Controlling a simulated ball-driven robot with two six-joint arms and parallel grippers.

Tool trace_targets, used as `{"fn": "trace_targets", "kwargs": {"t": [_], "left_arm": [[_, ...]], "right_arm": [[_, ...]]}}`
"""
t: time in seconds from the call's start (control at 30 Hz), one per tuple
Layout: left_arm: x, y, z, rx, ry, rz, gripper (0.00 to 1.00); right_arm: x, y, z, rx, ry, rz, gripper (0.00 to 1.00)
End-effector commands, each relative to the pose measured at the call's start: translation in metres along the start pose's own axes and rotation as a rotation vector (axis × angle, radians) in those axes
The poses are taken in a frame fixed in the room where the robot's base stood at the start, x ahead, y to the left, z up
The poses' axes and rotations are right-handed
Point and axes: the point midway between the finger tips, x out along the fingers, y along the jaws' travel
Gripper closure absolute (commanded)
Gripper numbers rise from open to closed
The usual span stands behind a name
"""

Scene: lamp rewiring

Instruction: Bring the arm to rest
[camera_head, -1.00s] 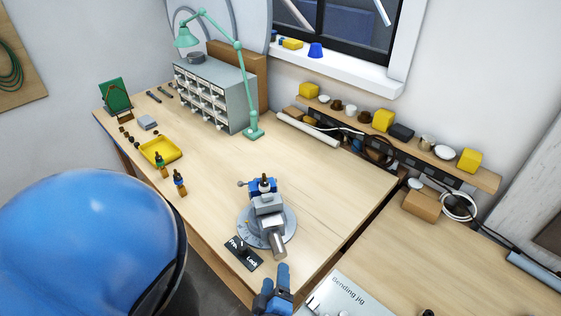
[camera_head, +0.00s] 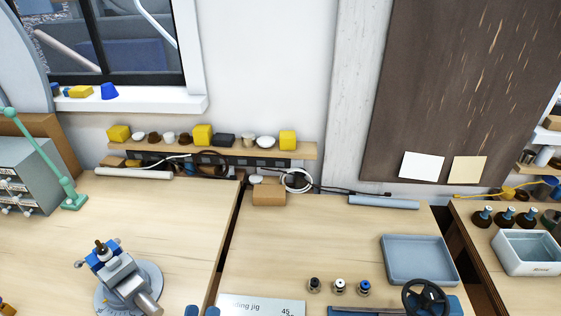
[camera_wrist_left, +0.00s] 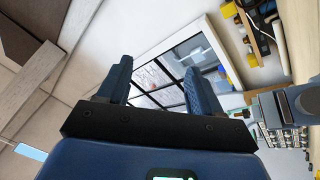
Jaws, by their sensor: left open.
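My left gripper (camera_wrist_left: 160,82) fills the lower middle of the left wrist view, its two dark blue fingers apart with nothing between them. In the head view only the tips of blue fingers (camera_head: 202,311) show at the bottom edge, in front of the bench. My right gripper is in neither view.
A grey vise (camera_head: 124,278) stands on the left bench. A bending jig plate (camera_head: 262,306), a blue-grey tray (camera_head: 419,260) and a black handwheel (camera_head: 425,298) are on the middle bench. A wall shelf (camera_head: 220,149) holds several small items. The middle bench's centre is clear.

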Motion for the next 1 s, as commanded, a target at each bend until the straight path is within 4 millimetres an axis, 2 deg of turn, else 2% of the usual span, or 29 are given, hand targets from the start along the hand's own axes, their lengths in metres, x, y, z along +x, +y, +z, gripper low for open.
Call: {"fn": "trace_targets", "kwargs": {"t": [0.03, 0.17, 0.3, 0.4, 0.6, 0.83, 0.87, 1.0], "left_arm": [[-0.008, -0.004, 0.009, 0.076, -0.039, 0.022, 0.35], [-0.028, -0.015, 0.029, 0.284, -0.159, 0.048, 0.35], [-0.056, -0.047, 0.048, 0.514, -0.286, -0.009, 0.35], [-0.075, -0.071, 0.050, 0.644, -0.337, -0.079, 0.35], [-0.095, -0.096, 0.043, 0.685, -0.336, -0.195, 0.35], [-0.096, -0.100, 0.040, 0.688, -0.328, -0.222, 0.35], [-0.096, -0.100, 0.040, 0.688, -0.328, -0.222, 0.36], [-0.096, -0.100, 0.040, 0.688, -0.328, -0.221, 0.57]], "right_arm": [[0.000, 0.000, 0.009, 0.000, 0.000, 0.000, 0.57], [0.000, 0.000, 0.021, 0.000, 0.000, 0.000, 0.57], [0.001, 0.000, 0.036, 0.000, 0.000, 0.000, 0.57], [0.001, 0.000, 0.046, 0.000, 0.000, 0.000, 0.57], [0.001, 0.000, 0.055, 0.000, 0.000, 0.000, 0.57], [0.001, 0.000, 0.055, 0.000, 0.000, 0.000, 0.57], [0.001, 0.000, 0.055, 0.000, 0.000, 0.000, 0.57], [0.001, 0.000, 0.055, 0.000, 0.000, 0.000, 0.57]]}}
